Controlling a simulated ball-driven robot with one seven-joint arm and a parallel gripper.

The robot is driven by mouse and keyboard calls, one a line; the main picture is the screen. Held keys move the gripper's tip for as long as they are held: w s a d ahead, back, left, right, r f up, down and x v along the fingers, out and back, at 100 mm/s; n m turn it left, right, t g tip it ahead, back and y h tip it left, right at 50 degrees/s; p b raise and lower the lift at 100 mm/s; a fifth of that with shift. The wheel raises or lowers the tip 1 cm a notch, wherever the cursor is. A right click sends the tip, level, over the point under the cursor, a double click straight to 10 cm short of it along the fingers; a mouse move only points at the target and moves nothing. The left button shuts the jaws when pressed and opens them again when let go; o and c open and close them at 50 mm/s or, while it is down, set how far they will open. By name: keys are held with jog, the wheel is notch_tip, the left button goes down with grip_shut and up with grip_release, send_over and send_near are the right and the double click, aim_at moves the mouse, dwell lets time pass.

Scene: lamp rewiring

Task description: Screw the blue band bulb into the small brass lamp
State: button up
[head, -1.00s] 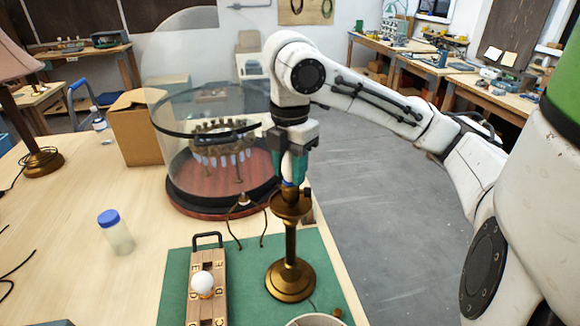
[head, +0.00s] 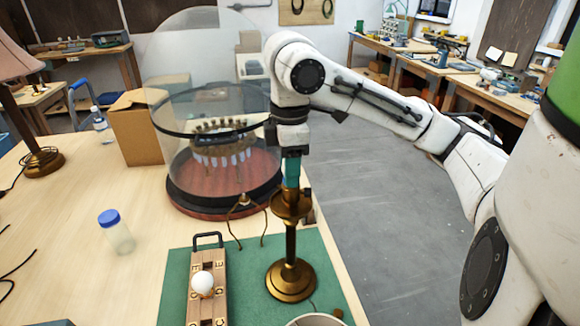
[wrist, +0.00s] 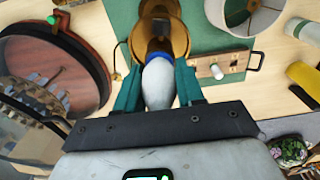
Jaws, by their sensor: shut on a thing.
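The small brass lamp (head: 290,280) stands upright on a green mat (head: 175,290) near the table's right edge. My gripper (head: 291,174) points straight down over the lamp's top cup. In the wrist view, its two teal fingers are shut on the white blue band bulb (wrist: 160,86), one on each side. The blue band shows at the bulb's lamp end, against the dark socket in the brass cup (wrist: 178,40). Bulb and lamp look in line. How deep the base sits in the socket is hidden. In the head view the fingers hide the bulb.
A wooden bulb rack (head: 208,262) with a white bulb (head: 203,283) lies left of the lamp. A glass dome (head: 180,95) on a round wooden base stands close behind. A pale lampshade (head: 318,319) is at the front. A blue-capped jar (head: 115,232) stands left.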

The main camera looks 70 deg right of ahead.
jog(key=o, duration=1.1)
notch_tip(320, 180, up, 11)
jog(key=shift+f+b, duration=0.1)
jog(key=shift+b, duration=0.4)
jog(key=shift+s, duration=0.1)
